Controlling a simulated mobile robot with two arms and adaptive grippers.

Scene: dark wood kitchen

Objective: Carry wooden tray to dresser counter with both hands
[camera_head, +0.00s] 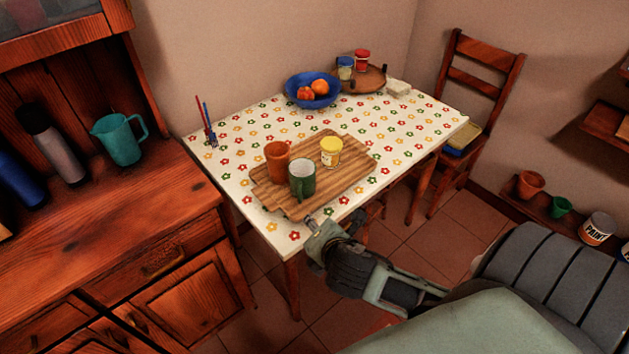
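The wooden tray (333,184) lies flat on a table with a flowered cloth. An orange cup (277,161), a green mug (302,180) and a small yellow jar (331,152) stand on it. The dresser counter (105,225) is on the left. My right gripper (311,225) comes in from the lower right and is at the table's near edge, close to the tray's near corner. I cannot tell whether it touches the tray or how its fingers are set. My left gripper is out of view.
A teal jug (120,139) and bottles (50,145) stand at the counter's back left; its front is clear. On the table are a blue fruit bowl (311,90), a round board with jars (364,79) and pencils (206,124). A chair (478,80) stands behind right.

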